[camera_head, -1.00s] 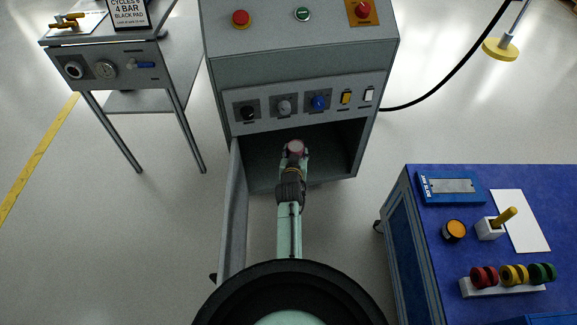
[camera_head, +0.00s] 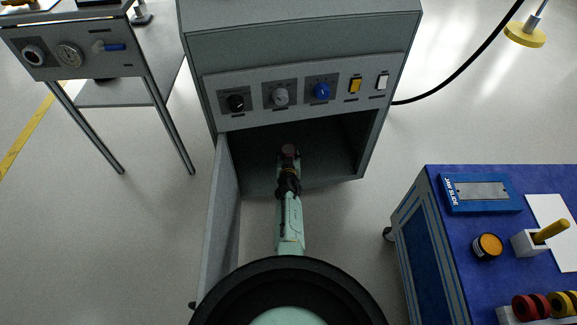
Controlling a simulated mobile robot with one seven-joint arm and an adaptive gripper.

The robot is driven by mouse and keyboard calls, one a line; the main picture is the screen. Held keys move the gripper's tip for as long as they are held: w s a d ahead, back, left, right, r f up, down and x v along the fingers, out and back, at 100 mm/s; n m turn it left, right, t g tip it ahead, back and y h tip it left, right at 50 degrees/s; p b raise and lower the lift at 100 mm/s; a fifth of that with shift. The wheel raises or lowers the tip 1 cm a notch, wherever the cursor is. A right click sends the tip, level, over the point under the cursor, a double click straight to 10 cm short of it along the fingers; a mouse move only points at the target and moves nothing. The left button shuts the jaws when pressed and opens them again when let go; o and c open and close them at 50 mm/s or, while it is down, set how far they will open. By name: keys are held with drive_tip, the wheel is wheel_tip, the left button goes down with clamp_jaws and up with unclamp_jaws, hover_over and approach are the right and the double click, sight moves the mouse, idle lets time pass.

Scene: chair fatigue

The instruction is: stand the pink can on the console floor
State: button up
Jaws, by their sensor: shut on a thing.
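The pink can (camera_head: 289,150) is at the end of my arm, in the open lower compartment of the grey console (camera_head: 300,35). Only its round top shows, darkened by the shade inside. My gripper (camera_head: 289,158) is shut on the can; its fingers are mostly hidden by my own wrist. The console floor (camera_head: 256,180) shows as a dark surface around my arm. I cannot tell whether the can touches it.
The console door (camera_head: 222,225) stands open along the left of my arm. The compartment's right wall (camera_head: 372,140) stands to the right. A blue-topped cart (camera_head: 440,215) is at right, and a grey instrument table (camera_head: 80,60) at left.

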wheel_tip(320, 180, down, 4)
drive_tip(key=b, duration=0.3)
drive_tip(key=shift+b, duration=0.3)
drive_tip(key=shift+r, duration=0.15)
drive_tip(key=shift+f, duration=0.2)
drive_tip(key=o, duration=1.4)
drive_tip(key=shift+c, duration=0.2)
